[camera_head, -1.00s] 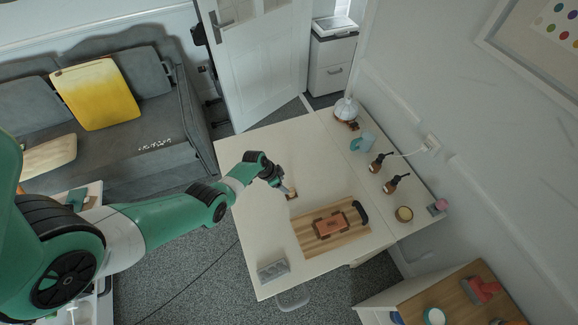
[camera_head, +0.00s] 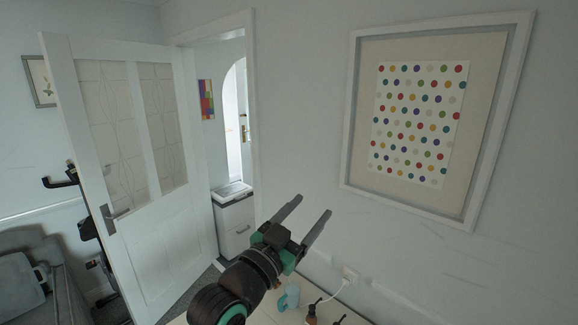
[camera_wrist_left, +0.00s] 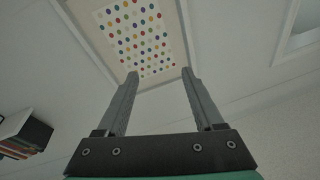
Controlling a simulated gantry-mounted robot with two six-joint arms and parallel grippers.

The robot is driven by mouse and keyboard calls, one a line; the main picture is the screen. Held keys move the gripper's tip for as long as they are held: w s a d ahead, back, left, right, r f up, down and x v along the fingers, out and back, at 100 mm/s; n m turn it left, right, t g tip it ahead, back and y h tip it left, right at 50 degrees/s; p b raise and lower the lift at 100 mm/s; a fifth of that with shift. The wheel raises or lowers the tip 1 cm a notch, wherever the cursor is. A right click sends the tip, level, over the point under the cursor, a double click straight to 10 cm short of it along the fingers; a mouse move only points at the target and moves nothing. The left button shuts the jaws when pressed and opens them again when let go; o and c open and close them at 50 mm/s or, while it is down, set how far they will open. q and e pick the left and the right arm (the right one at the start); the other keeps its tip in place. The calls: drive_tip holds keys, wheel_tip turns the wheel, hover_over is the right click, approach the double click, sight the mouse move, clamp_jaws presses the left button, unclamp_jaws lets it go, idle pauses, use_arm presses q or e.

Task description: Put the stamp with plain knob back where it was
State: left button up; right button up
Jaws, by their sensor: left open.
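My left gripper (camera_head: 313,205) is raised above the table, with its two grey fingers spread wide and nothing between them. In the left wrist view the open fingers (camera_wrist_left: 160,73) point up toward the wall and the dotted picture. The stamp with plain knob does not show in either current view. Most of the table is out of frame, so where the stamp stands is hidden. My right gripper is not in view.
The framed dotted picture (camera_head: 418,120) hangs on the right wall. Open air surrounds the gripper.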

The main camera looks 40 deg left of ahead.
use_arm(q)
drive_tip(key=s+d+r+t+h, duration=0.2)
drive_tip(key=s+d+r, duration=0.3)
drive_tip(key=s+r, duration=0.4)
drive_tip(key=s+d+r+t+h, duration=0.2)
drive_tip(key=s+d+r+t, duration=0.3)
drive_tip(key=s+r, duration=0.4)
drive_tip(key=shift+d+r+n, duration=0.3)
drive_tip(key=shift+d+r, duration=0.05)
drive_tip(key=shift+d, duration=0.25)
drive_tip(key=shift+w+r, duration=0.1)
